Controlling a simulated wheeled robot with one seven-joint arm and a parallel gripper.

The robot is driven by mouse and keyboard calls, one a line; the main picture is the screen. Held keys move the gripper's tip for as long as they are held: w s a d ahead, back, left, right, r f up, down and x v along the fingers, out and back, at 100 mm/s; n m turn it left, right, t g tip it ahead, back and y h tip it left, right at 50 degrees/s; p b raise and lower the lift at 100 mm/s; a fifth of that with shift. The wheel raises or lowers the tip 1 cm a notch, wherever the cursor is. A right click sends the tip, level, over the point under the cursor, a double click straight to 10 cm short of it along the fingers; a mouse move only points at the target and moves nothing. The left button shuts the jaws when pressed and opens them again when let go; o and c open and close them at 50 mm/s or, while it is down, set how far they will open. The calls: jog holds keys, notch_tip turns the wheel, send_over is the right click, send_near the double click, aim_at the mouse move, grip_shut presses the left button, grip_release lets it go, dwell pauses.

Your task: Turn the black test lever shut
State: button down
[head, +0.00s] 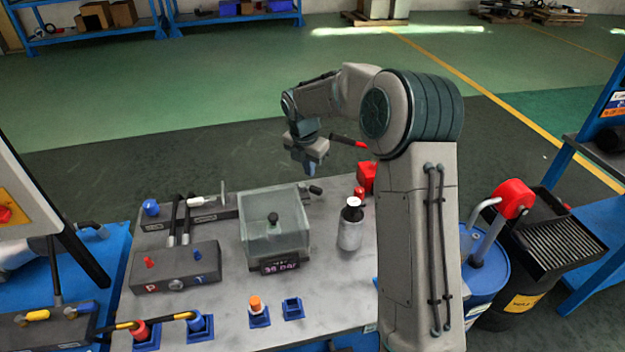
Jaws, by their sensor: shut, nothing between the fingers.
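The test unit (275,240) is a grey box with a clear-looking top on the bench, its front display reading about "38 BAR". A small black knob (273,218) stands on its top. A black handle (315,190) sticks out at its back right corner; I cannot tell which of these is the test lever, or whether it is open or shut. My gripper (309,168) points down above the back edge of the bench, behind the box and apart from it. Its fingers look closed and empty.
A grey valve block (175,268) with red and blue fittings is left of the box. Blue holders (293,308) line the front. A blue drum (485,265) stands beyond my arm.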

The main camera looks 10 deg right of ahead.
aim_at(310, 189)
jog(key=shift+n+t+h, duration=0.3)
jog(key=shift+n+t, duration=0.1)
jog(key=shift+n, duration=0.3)
jog(key=p+x, duration=0.1)
jog(key=x, duration=0.8)
jog(key=shift+s+a+f, duration=0.1)
jog(key=shift+f, duration=0.2)
jog(key=shift+d+p, duration=0.25)
jog(key=shift+p, duration=0.25)
